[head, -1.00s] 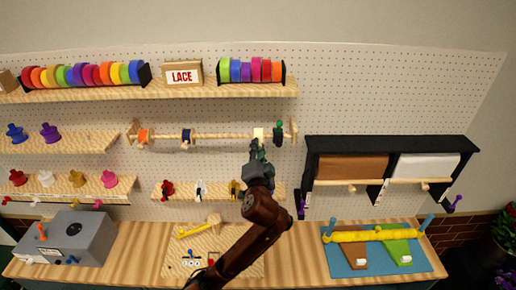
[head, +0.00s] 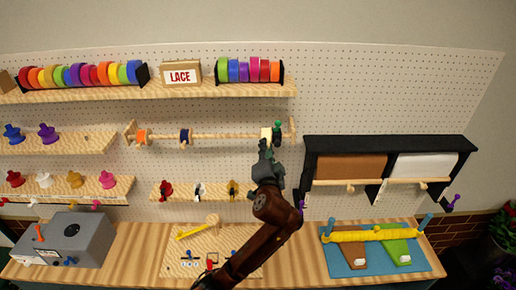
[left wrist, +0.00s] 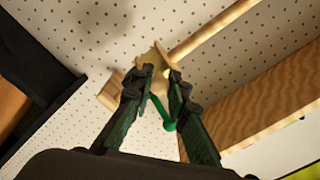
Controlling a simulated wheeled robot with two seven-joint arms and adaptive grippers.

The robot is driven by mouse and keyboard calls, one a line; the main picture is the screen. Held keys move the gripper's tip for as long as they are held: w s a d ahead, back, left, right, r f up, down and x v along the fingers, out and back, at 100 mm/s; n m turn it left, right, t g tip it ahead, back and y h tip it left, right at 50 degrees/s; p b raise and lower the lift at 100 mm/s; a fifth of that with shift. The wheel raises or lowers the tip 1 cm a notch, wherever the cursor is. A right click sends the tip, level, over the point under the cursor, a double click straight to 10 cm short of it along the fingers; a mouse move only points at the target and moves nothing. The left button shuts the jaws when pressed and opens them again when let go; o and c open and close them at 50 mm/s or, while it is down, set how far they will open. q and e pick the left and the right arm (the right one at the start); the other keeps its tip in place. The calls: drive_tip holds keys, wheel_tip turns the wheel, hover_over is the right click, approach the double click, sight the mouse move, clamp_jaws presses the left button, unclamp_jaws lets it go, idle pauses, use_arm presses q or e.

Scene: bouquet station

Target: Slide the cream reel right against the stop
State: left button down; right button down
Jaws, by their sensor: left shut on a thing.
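The cream reel (head: 266,133) is on the horizontal wooden rod (head: 225,136), near its right end. A green piece with a handle (head: 278,130), probably the stop, sits just right of the reel; I cannot tell whether they touch. My left gripper (head: 265,147) reaches up from below and is shut on the cream reel. In the left wrist view the reel (left wrist: 155,57) shows at the fingertips (left wrist: 161,74), partly hidden by them. The green handle (left wrist: 162,112) shows beyond, between the fingers. My right gripper is not in view.
An orange reel (head: 142,137) and a dark blue reel (head: 185,137) are farther left on the rod. The rod's right bracket (head: 292,129) is just past the green piece. A shelf with ribbon rolls (head: 180,91) runs above. A black paper-roll rack (head: 390,143) stands at right.

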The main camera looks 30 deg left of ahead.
use_arm(q)
drive_tip(key=c, duration=2.3)
unclamp_jaws()
drive_tip(key=o, duration=0.5)
drive_tip(key=shift+w+d, duration=0.1)
drive_tip(key=shift+d, duration=0.05)
drive_tip(key=shift+c, duration=0.2)
drive_tip(key=v, duration=1.2)
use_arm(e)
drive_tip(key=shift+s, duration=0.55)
